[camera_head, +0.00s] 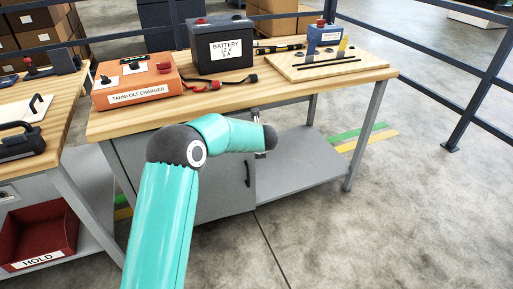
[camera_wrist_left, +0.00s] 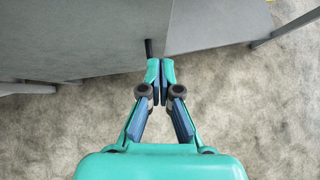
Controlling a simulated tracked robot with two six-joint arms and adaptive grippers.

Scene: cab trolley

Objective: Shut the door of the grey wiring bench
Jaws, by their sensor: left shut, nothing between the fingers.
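The grey wiring bench (camera_head: 275,96) has a wooden top and a grey cupboard door (camera_head: 225,190) below it on the left. The black door handle (camera_head: 247,172) is near the door's right edge. The door looks roughly flush with the front, but I cannot tell whether a small gap is left. My left arm hides part of it in the head view. In the left wrist view my left gripper (camera_wrist_left: 160,75) is shut and empty, its tips close to the door's edge and the handle (camera_wrist_left: 148,48); contact is unclear. My right gripper is not in view.
The benchtop holds an orange charger (camera_head: 137,80), a battery (camera_head: 222,45) and a wooden board (camera_head: 312,66). An open grey shelf (camera_head: 300,167) adjoins the cupboard. Another bench with a red bin (camera_head: 40,226) stands at left. The floor at right is clear up to the railing (camera_head: 480,90).

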